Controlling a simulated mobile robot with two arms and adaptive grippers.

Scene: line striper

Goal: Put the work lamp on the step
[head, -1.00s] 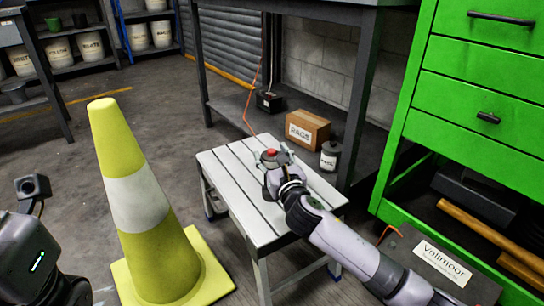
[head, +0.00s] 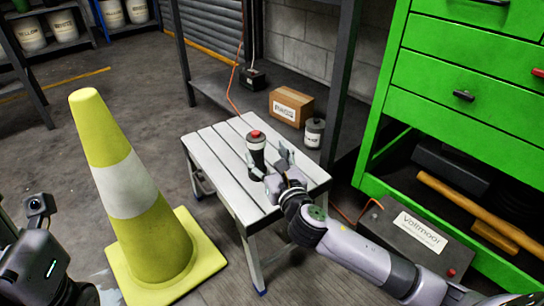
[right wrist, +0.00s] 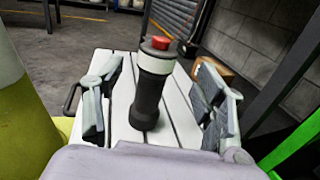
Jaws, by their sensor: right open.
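The work lamp (head: 257,153) is a dark cylinder with a pale band and a red top. It stands upright on the slatted white-grey step (head: 207,151). In the right wrist view the lamp (right wrist: 149,93) rises from the slats of the step (right wrist: 179,119) between my spread fingers, with gaps on both sides. My right gripper (head: 269,165) is open, just in front of and to the right of the lamp, low over the step. The right wrist view also shows this gripper (right wrist: 158,98) empty. My left arm shows at the lower left, but its fingers are out of view.
A yellow cone with a white band (head: 125,185) stands left of the step. A cardboard box (head: 291,105) and a labelled canister (head: 314,132) sit on the shelf behind.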

